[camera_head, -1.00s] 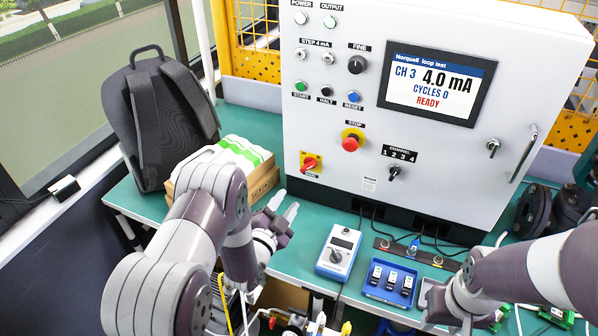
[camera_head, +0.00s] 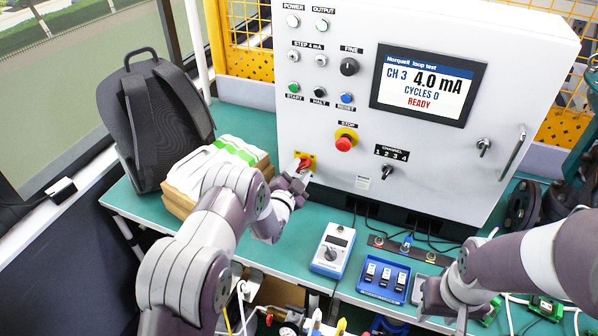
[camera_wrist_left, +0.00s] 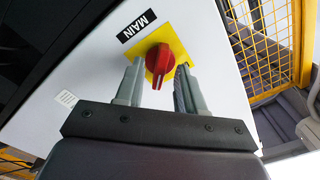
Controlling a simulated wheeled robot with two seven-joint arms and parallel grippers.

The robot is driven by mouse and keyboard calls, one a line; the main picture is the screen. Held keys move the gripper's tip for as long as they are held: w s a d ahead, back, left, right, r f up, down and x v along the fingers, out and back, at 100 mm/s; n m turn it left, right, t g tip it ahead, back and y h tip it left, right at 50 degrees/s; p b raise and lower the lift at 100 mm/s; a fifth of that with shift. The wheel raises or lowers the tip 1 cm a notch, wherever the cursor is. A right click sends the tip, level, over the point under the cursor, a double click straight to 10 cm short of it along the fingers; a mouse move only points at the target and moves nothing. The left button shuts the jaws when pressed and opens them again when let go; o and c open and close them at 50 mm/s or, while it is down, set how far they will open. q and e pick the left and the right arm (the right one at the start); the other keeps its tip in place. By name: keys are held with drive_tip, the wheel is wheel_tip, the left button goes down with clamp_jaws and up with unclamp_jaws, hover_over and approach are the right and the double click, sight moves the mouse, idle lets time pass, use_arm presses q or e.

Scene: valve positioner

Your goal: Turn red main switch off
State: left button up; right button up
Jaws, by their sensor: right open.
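The red main switch (camera_head: 304,162) is a red knob on a yellow plate at the lower left of the white panel. In the left wrist view, the red knob (camera_wrist_left: 159,66) sits on its yellow plate beside the MAIN label. My left gripper (camera_head: 299,181) is at the panel, its two fingers open on either side of the knob. Small gaps show between fingers and knob in the left wrist view, so I see no clear contact. Part of the switch is hidden by the gripper in the head view. My right gripper (camera_head: 462,318) is open and empty low on the right.
The white cabinet (camera_head: 330,110) carries a screen (camera_head: 428,86) reading READY, and a red stop button (camera_head: 344,143). A handheld meter (camera_head: 333,250) and a blue tray (camera_head: 384,277) lie on the green bench. A backpack (camera_head: 160,120) and a box (camera_head: 180,200) stand left.

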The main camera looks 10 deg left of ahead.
use_arm(q)
clamp_jaws()
